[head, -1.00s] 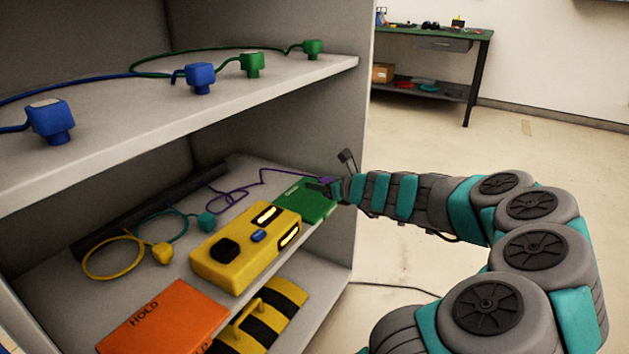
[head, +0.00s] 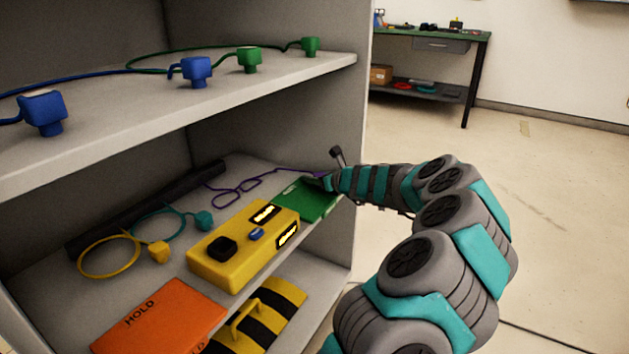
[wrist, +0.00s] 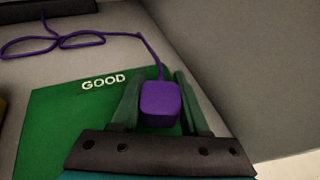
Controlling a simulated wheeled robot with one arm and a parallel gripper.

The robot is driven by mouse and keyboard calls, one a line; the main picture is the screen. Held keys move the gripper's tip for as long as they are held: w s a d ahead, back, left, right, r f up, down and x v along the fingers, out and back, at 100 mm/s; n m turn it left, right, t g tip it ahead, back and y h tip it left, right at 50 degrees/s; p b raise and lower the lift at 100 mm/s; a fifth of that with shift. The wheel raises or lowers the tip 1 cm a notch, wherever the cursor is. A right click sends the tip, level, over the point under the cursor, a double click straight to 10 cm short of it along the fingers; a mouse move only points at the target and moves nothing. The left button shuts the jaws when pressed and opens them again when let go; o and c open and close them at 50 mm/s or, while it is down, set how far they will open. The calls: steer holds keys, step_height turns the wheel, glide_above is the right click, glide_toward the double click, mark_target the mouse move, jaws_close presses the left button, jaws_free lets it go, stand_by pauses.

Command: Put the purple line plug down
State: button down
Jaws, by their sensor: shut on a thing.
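The purple line plug (wrist: 160,104) is between the two fingers of my gripper (wrist: 162,100) in the wrist view, and the gripper is shut on it. It is over the right part of the green GOOD card (wrist: 60,125); whether it touches the card I cannot tell. Its purple cord (wrist: 90,38) runs back and left in loops to the black bar. In the head view my gripper (head: 325,181) is at the right end of the lower shelf, over the green card (head: 310,203), and hides most of the plug. The purple cord (head: 240,190) lies on the shelf.
A yellow box (head: 225,258) with lit windows stands left of the green card. A teal plug (head: 205,220), a yellow plug (head: 159,251) and an orange HOLD card (head: 165,315) are farther left. Blue and green plugs sit on the upper shelf (head: 200,115). A side wall bounds the right.

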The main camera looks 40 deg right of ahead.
steer(key=shift+f, duration=0.1)
steer(key=shift+c, duration=2.1)
jaws_free()
steer(key=shift+s+r, duration=0.2)
steer(key=p+v, duration=0.1)
steer(key=v, duration=1)
steer(key=shift+s+p, duration=0.3)
steer(key=shift+p, duration=0.05)
